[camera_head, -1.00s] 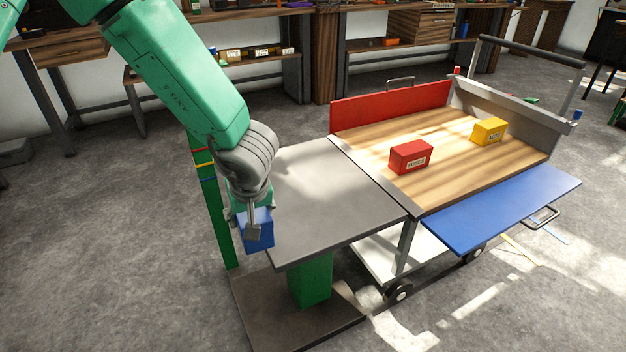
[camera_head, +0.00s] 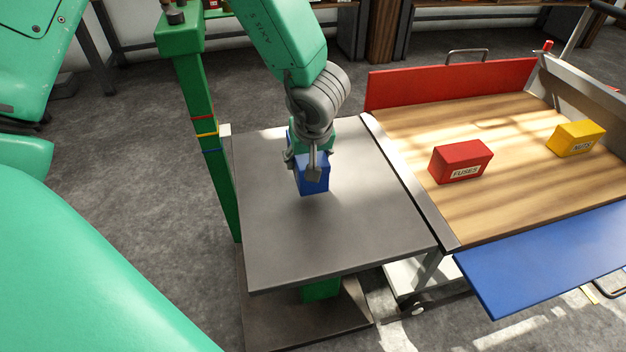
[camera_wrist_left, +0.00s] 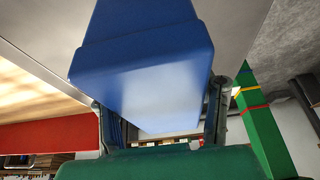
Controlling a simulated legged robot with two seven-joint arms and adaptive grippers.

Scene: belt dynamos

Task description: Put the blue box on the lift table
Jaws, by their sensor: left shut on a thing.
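The blue box (camera_head: 313,181) is held in my left gripper (camera_head: 311,163), which is shut on it. The box is over the grey top of the lift table (camera_head: 290,245), left of the middle of the top. In the head view I cannot tell whether its underside touches the top. The left wrist view shows the blue box (camera_wrist_left: 145,60) large between the two fingers, with the grey table top beyond it. The gripper hides the upper back of the box. My right gripper is not in view.
A cart with a wooden deck (camera_head: 420,130) adjoins the lift table at right. It carries a red box labelled FUSES (camera_head: 461,161) and a yellow box (camera_head: 576,138). A red flap (camera_head: 450,82) and blue flap (camera_head: 550,262) flank it. A green post (camera_head: 205,140) stands left of the table.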

